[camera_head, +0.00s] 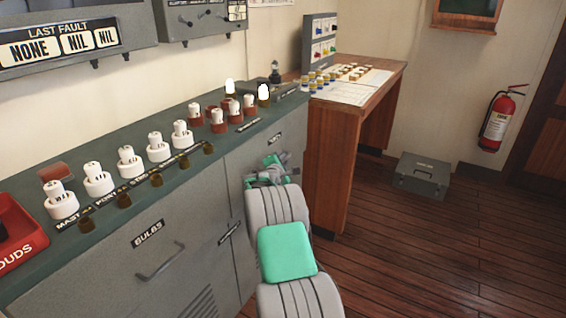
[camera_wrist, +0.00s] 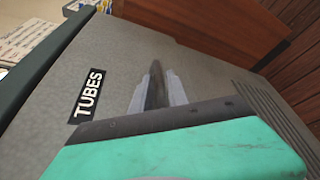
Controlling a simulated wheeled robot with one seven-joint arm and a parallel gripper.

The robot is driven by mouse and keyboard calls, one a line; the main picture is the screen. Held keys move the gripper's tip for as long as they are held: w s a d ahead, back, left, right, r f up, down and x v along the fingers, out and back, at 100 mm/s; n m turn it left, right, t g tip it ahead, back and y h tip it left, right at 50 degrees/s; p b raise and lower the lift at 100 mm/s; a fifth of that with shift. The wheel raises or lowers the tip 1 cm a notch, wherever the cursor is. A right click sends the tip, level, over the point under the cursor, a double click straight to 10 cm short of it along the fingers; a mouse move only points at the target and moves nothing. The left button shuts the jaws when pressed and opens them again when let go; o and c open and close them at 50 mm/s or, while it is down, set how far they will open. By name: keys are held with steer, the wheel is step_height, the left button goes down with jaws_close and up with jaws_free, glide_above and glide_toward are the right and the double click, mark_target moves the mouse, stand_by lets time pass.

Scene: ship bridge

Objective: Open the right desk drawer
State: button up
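The right desk drawer front (camera_head: 292,127) is grey and sits flush in the cabinet. Its "TUBES" label shows in the wrist view (camera_wrist: 88,96). My gripper (camera_head: 272,160) is at this front, just below the label. In the wrist view its two grey fingers (camera_wrist: 157,88) point at the drawer face, slightly apart, with a narrow dark shape between them. That shape may be the drawer handle, but I cannot tell whether the fingers press on it. In the head view my gripper and wrist hide the handle.
The "BULBS" drawer (camera_head: 150,265) to the left is shut. White bulbs stand along the green desktop (camera_head: 110,222). A wooden table (camera_head: 340,150) stands close on the right. A grey toolbox (camera_head: 421,176) and a fire extinguisher (camera_head: 497,120) are farther off. The floor (camera_head: 440,255) at right is clear.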

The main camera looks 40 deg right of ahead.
jaws_close()
stand_by(1.3)
